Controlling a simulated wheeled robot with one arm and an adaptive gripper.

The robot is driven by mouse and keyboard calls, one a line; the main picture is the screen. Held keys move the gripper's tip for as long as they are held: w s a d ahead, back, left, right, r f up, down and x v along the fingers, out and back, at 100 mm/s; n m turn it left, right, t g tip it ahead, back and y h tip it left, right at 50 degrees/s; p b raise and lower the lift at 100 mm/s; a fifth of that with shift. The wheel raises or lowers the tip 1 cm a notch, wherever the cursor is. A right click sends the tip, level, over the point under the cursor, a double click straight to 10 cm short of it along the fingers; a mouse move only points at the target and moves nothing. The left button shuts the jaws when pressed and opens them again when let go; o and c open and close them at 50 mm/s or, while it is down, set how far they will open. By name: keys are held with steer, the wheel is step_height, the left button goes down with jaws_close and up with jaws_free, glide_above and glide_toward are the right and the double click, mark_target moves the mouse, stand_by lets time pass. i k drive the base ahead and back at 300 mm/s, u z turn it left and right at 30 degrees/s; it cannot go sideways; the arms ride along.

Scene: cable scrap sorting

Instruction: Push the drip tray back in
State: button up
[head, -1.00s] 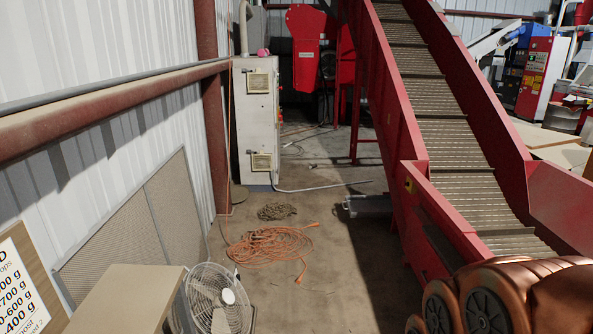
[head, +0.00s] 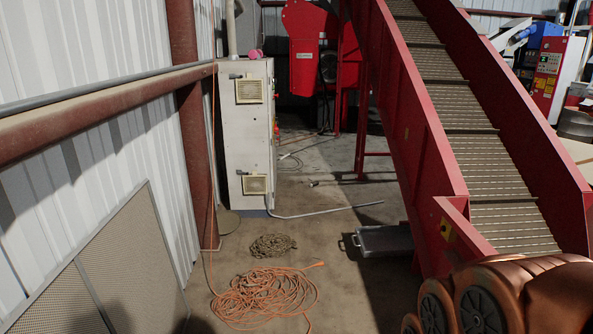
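A grey, shallow metal tray (head: 386,240), which looks like the drip tray, lies on the floor under the left side of the red conveyor (head: 424,130). Its left end, with a small dark handle, sticks out past the conveyor's side. Its right end is hidden behind the conveyor frame. My gripper is not in view; only coppery rounded parts with dark discs, likely my own arm, show at the bottom right.
A tangled orange cable (head: 262,297) and a brown chain heap (head: 272,246) lie on the floor ahead. A white cabinet (head: 250,140) stands behind them. Mesh panels (head: 130,255) lean on the left wall. Floor between cable and conveyor is clear.

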mark_target(384, 240)
steer(key=i, duration=1.65)
steer(key=z, duration=0.75)
steer(key=i, duration=1.45)
steer(key=u, duration=0.95)
steer(key=i, duration=0.85)
steer(key=u, duration=0.8)
